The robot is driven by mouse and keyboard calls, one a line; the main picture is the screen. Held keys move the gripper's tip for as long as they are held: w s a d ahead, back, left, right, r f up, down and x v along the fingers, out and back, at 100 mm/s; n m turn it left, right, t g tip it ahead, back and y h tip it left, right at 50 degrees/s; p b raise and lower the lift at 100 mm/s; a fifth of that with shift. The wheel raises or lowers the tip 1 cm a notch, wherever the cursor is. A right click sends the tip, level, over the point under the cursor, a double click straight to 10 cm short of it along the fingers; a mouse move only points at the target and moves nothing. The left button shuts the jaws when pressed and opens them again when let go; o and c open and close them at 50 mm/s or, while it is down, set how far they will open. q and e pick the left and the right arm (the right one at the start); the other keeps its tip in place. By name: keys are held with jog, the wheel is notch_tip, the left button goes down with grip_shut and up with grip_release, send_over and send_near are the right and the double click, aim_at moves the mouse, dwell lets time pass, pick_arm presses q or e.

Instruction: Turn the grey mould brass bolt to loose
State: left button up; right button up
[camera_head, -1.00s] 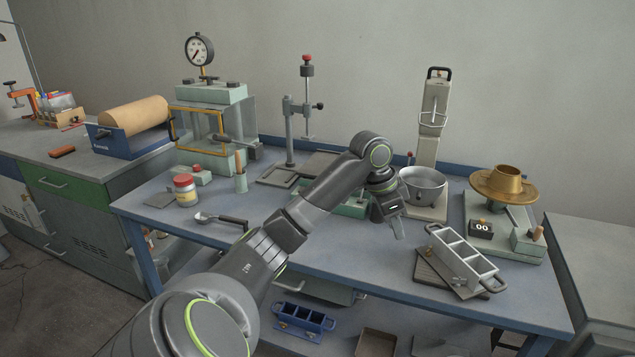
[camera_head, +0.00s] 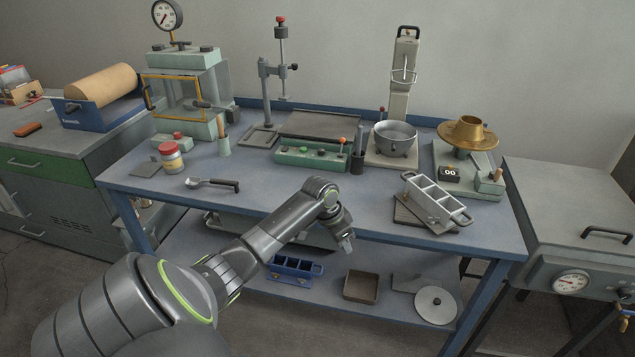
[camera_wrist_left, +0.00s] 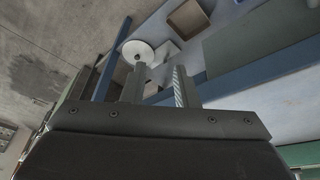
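My right gripper is not in view.
A blue mould (camera_head: 294,267), a brown tray (camera_head: 362,286) and a pale disc (camera_head: 435,305) are on the lower shelf. The bench's front middle is mostly clear.

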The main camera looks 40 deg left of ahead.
pick_arm(q)
jog(key=s+a+f+n+p, duration=0.1)
jog(key=s+a+f+p, duration=0.1)
jog(key=s+f, duration=0.3)
jog(key=shift+f+y+p, duration=0.4)
jog(key=shift+f+p, duration=0.3)
jog(key=shift+f, duration=0.75)
jog(key=shift+a, duration=0.1)
